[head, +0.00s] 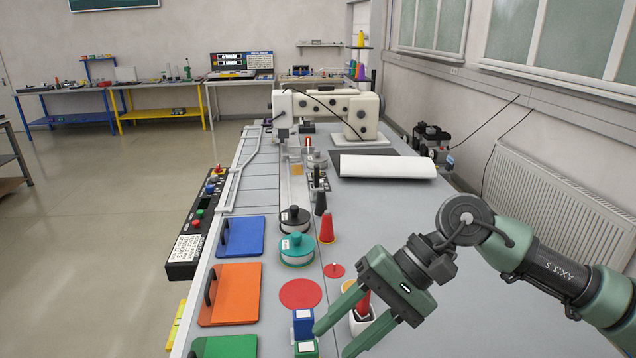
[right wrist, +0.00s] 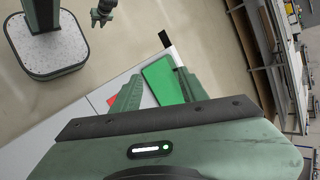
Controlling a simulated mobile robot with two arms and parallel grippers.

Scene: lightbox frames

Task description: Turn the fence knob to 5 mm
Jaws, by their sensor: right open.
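No fence knob or 5 mm mark can be picked out with certainty. A white sewing machine (head: 330,108) stands on the long grey table, with a metal rail (head: 294,185) running toward me from it. My right gripper (head: 333,341) is open and empty at the table's near end, well short of the machine. Its fingers also show in the right wrist view (right wrist: 160,92). A small dark part at that view's top (right wrist: 103,12) may be my left gripper; its jaws are unclear.
Blue (head: 241,237), orange (head: 235,292) and green (head: 228,347) handled plates line the left edge. A red cone (head: 327,228) stands beside the rail. A white cup (head: 361,320) is behind my right gripper.

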